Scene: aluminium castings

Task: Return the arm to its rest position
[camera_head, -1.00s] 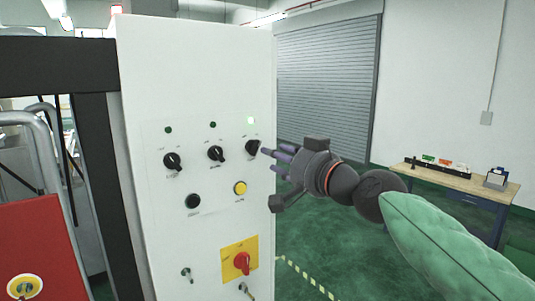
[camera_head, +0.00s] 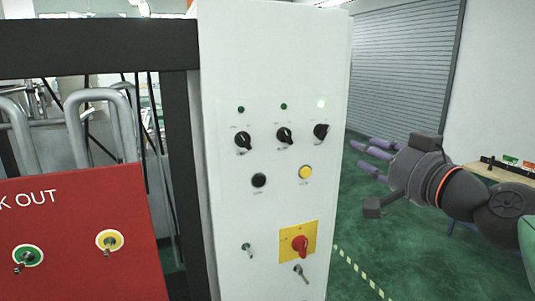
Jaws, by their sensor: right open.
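My right arm comes in from the right edge in the head view. My right gripper (camera_head: 372,160) is open and empty, with its purple fingers pointing left toward the white control cabinet (camera_head: 225,215). A visible gap separates the fingertips from the cabinet's right edge. A black button (camera_head: 259,180), a yellow button (camera_head: 305,172) and a red switch on a yellow plate (camera_head: 298,243) sit lower. My left gripper is not in view.
A red lockout board (camera_head: 75,245) with key switches stands at the lower left, beside a black frame post (camera_head: 175,180). A grey roller shutter (camera_head: 405,75) is behind. A workbench (camera_head: 490,172) is partly hidden behind my arm. Green floor lies right of the cabinet.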

